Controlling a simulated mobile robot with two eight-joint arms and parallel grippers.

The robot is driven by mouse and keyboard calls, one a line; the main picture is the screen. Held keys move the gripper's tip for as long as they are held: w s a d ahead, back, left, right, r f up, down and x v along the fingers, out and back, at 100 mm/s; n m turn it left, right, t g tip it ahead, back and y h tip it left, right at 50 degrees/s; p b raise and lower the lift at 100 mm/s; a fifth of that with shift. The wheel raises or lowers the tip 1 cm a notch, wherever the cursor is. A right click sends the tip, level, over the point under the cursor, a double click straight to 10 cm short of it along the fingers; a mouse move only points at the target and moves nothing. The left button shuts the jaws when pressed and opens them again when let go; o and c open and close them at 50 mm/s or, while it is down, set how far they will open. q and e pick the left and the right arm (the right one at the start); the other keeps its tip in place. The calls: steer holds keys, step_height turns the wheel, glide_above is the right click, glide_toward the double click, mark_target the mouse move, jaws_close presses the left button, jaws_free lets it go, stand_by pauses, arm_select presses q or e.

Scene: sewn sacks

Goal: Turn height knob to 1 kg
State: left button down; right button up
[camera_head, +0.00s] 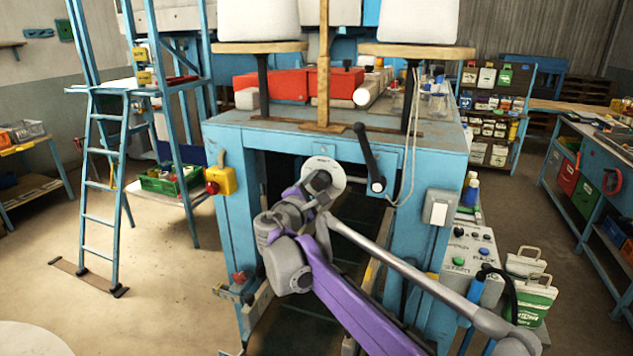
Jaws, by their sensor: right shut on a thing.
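The height knob sits on the front of the blue machine (228,137), in the middle of the head view. Its round white dial plate (334,171) shows around my gripper, but the knob itself is mostly hidden behind the jaws. The marks on the dial are too small to read, so I cannot tell its setting. My right gripper (319,183) is at the dial, shut on the knob. Its grey and purple arm reaches in from the lower right. My left gripper is not in view.
A black crank lever (369,158) sticks out just right of the dial. A grey switch box (438,207) and a control panel (470,250) are further right, with white-green sacks (530,300) beside them. A yellow box with a red button (221,181) is at left. A blue ladder (104,190) stands left on open floor.

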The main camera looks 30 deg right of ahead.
steer(key=m, duration=0.4)
steer(key=shift+r, duration=0.1)
steer(key=m, duration=0.5)
steer(key=shift+m, duration=0.4)
steer(key=m, duration=0.4)
steer(key=shift+t, duration=0.3)
steer(key=m, duration=0.4)
steer(key=shift+s+d+m, duration=0.1)
steer(key=shift+m, duration=0.2)
steer(key=o, duration=1.4)
